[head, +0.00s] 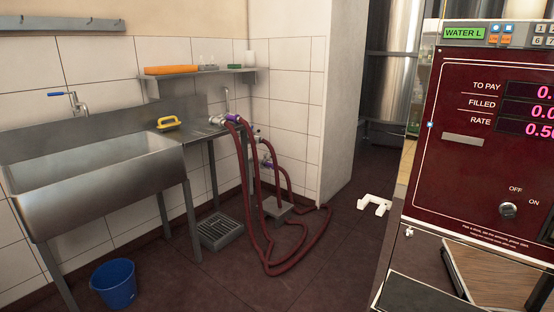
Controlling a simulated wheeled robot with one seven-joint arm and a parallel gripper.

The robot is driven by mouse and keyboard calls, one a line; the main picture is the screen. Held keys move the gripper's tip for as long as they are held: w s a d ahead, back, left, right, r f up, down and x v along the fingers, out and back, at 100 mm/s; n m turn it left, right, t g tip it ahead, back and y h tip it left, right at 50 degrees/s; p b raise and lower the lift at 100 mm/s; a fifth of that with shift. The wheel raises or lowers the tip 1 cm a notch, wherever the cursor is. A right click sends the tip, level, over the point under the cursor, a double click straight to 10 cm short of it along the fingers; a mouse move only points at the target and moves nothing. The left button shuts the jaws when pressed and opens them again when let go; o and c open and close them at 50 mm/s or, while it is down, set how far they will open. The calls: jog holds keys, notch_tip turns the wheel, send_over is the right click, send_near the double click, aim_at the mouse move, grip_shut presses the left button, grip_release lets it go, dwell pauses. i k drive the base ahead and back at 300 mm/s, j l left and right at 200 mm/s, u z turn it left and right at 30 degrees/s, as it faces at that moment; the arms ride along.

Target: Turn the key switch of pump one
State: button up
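A dark red pump panel (465,140) stands at the right, cut off by the picture's right edge. Its key switch (508,210) is a round metal knob low on the panel, with "OFF" above it and "ON" to its upper right. The exact angle of the switch is too small to tell. Displays (530,110) beside "TO PAY", "FILLED" and "RATE" glow pink, with the rate starting 0.50. A green label (464,33) on top reads "WATER L". No pump number can be read. My gripper is not in view.
A steel sink (95,185) is along the left wall, with a blue bucket (113,284) below it. Red hoses (290,262) loop onto the floor in the middle. A white bracket-like object (375,204) lies near the pump. A wooden board (490,270) is below the panel.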

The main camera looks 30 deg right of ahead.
aim_at(508, 212)
jog(key=z, duration=1.45)
